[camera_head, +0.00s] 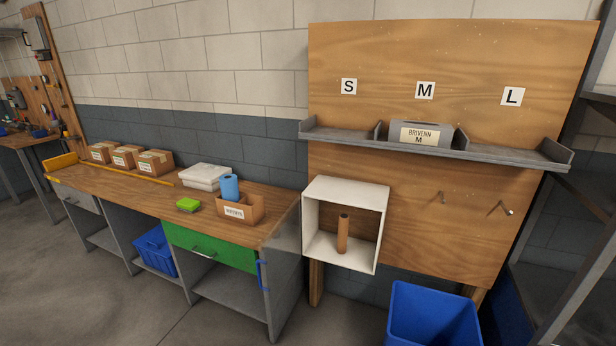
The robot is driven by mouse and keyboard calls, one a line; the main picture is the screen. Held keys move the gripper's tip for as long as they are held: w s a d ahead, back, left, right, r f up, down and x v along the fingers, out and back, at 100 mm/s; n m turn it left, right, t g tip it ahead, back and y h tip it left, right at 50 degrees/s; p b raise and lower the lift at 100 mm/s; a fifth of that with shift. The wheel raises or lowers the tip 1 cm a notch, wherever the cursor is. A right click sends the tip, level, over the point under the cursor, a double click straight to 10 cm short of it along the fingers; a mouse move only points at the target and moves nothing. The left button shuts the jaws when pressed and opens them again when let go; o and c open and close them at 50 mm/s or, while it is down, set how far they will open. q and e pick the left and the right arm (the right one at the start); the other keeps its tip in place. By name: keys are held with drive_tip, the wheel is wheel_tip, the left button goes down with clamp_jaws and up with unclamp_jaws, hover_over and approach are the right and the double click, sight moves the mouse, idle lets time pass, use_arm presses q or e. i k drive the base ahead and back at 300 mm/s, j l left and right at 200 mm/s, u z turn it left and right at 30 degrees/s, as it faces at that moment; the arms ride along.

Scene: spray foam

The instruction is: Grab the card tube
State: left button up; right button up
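The card tube (343,233) is a brown cylinder standing upright inside a white open-fronted box (377,228) on the wooden board. It stands on the box's floor, near the middle of the opening. Its front side is fully visible. Neither of my grippers shows in the head view.
A workbench (130,195) stands to the left, with cartons, a white container (205,176), a green item (188,205) and a cardboard bin (240,208) holding a blue roll (230,187). A grey shelf (480,153) sits above the box. A blue bin (432,312) stands below right.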

sight(344, 223)
drive_tip(key=i+j+z, duration=0.25)
drive_tip(key=j+z, duration=0.15)
drive_tip(key=j, duration=0.45)
drive_tip(key=i+j+z, duration=0.1)
drive_tip(key=j+z, duration=0.25)
drive_tip(key=j, duration=0.5)
drive_tip(key=j+z, duration=0.4)
drive_tip(key=j, duration=0.55)
